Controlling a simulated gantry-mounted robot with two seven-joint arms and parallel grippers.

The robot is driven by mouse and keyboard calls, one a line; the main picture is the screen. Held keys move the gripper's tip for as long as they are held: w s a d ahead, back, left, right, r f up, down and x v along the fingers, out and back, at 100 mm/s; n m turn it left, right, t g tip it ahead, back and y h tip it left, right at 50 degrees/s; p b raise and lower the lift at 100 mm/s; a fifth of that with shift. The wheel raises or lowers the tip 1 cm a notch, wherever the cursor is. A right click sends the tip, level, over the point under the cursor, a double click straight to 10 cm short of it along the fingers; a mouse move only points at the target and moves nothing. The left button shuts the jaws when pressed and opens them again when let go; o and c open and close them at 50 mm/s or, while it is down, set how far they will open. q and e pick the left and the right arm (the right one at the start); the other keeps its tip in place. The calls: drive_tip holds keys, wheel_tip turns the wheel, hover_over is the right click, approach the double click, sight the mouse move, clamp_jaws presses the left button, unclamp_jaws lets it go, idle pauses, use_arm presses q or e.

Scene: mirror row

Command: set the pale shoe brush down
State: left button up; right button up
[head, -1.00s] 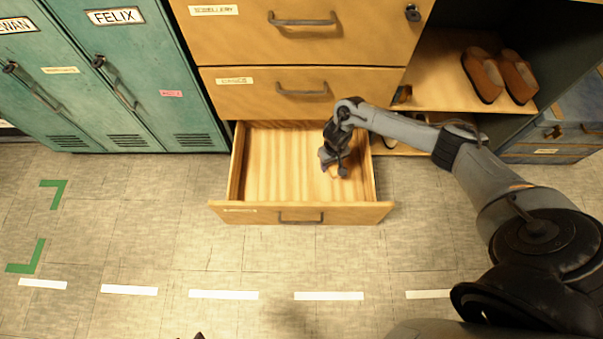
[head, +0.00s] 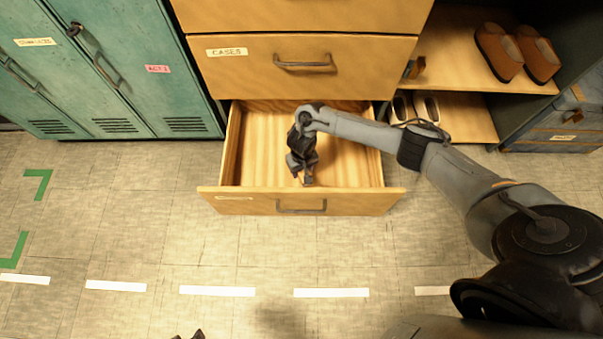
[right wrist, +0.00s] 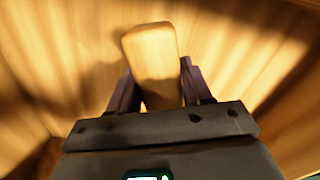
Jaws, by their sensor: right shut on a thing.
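The pale shoe brush (right wrist: 152,62) is a light wooden block with rounded corners. In the right wrist view it sits between the two dark fingers of my right gripper (right wrist: 155,95), which is shut on it. In the head view my right gripper (head: 303,178) points down over the open drawer (head: 345,160), near its front panel; the brush is mostly hidden there. I cannot tell whether the brush touches the drawer floor. Only a small dark tip at the bottom edge of the head view may be my left gripper (head: 190,336).
The drawer around the gripper looks otherwise empty, with low walls. The closed drawer labelled CASES (head: 305,85) is above it. Brown shoes (head: 515,53) and pale shoes (head: 413,106) stand on shelves at right. Teal lockers (head: 120,75) stand at left. The floor in front is clear.

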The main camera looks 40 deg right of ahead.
sight(301, 174)
drive_tip(key=shift+f+b, duration=1.95)
drive_tip(key=shift+f, duration=0.1)
drive_tip(key=o, duration=1.1)
drive_tip(key=shift+f, duration=0.15)
drive_tip(key=shift+r+p, duration=0.35)
drive_tip(key=shift+r, duration=0.15)
wheel_tip(301, 174, up, 12)
drive_tip(key=p, duration=0.8)
drive_tip(key=shift+f, duration=0.25)
